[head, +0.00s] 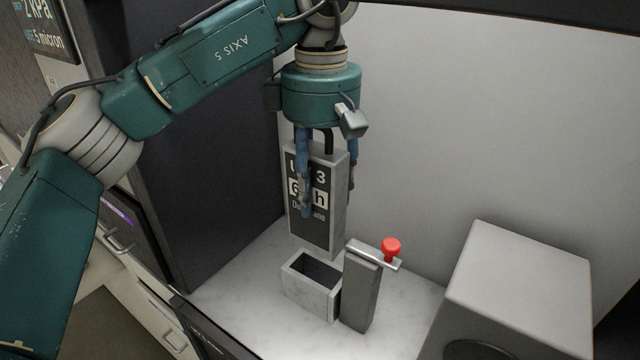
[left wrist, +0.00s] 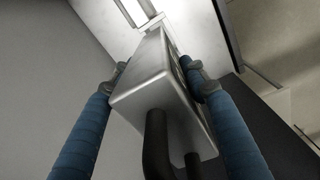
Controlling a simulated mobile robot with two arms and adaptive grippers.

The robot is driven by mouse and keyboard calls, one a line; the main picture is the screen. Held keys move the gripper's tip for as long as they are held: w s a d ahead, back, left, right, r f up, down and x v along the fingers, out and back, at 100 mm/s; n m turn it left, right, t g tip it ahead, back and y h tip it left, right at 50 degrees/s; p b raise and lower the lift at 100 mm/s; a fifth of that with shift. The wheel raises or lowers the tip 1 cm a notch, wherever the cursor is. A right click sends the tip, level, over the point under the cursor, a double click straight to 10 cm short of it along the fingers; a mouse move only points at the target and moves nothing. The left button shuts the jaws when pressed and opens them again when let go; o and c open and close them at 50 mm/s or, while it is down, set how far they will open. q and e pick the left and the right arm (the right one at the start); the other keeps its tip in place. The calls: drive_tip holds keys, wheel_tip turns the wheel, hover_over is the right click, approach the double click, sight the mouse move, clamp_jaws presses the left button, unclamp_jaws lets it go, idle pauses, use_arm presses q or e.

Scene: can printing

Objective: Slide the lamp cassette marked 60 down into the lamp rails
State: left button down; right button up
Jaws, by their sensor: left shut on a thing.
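The lamp cassette (head: 323,235) is a grey upright box with a dark label and a black handle on top. Its label shows a 3 and a 6, but a finger covers part of the text. My left gripper (head: 328,190) is shut on the cassette, one blue finger along each side. In the left wrist view the cassette (left wrist: 150,88) lies between both fingers, its handle toward the camera. The lamp rails appear as an open-topped pale box (head: 308,296) on the counter. The cassette hangs upright above it, its lower end just over the rear of the opening. My right gripper is out of view.
A grey post (head: 361,295) with a metal bar and red knob (head: 391,248) stands close right of the open box. A large grey housing (head: 520,290) is at the right. A dark panel (head: 205,130) stands at the left, and a pale wall rises behind.

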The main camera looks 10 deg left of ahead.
sight(320, 220)
use_arm(q)
drive_tip(key=shift+f+b, duration=0.4)
drive_tip(key=shift+f, duration=0.7)
wheel_tip(320, 220, down, 3)
drive_tip(key=shift+r+b, duration=0.1)
drive_tip(key=shift+b, duration=1.15)
drive_tip(key=shift+f, duration=0.35)
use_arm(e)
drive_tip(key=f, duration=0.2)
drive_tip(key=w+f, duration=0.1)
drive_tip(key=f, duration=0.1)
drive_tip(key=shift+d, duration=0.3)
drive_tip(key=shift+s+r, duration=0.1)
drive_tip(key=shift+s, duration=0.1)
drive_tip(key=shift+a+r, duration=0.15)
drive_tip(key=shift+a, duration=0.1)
use_arm(q)
drive_tip(key=shift+f+b, duration=0.4)
drive_tip(key=shift+f, duration=0.05)
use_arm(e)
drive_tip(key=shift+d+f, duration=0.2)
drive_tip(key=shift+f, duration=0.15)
use_arm(q)
drive_tip(key=shift+f+b, duration=1.2)
drive_tip(key=shift+f, duration=0.6)
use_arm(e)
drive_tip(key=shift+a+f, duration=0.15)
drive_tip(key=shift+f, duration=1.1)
